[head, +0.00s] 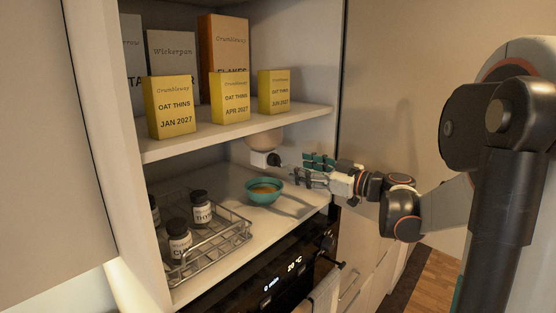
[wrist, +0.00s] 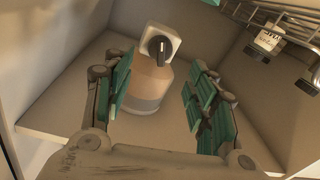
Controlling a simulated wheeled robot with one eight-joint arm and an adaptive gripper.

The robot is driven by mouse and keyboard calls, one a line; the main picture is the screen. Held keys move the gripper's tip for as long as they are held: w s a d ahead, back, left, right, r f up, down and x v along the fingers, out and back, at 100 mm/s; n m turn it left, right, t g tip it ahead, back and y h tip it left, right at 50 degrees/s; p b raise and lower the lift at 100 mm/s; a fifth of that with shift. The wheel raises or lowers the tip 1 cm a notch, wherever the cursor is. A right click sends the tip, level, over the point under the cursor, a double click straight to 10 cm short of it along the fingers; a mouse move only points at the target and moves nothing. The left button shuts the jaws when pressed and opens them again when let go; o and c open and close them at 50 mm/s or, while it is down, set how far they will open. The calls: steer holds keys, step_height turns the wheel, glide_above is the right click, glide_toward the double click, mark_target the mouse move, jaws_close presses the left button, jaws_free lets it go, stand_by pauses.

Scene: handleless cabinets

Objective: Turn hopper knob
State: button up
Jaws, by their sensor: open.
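The hopper (head: 265,140) hangs below the shelf in the open cabinet. It has a rounded beige container and a white outlet block. Its black knob (head: 274,160) sticks out from the block. In the wrist view the knob (wrist: 158,47) shows on the white block, above the beige container (wrist: 146,85) in the picture. My gripper (head: 300,169) is inside the cabinet, just right of the knob and apart from it. In the wrist view my gripper (wrist: 160,82) is open and empty, with its fingers at either side of the hopper in the picture.
A teal bowl (head: 264,197) with orange contents stands below the hopper. A wire rack (head: 245,232) with several jars is to the left. Yellow boxes (head: 230,98) stand on the shelf (head: 185,143) above. An oven (head: 282,283) is below.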

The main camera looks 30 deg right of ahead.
mark_target(280, 161)
steer(key=p+x, duration=0.1)
steer(key=x, duration=0.7)
steer(key=shift+w+p, duration=0.1)
steer(key=shift+p, duration=0.3)
steer(key=c, duration=1.1)
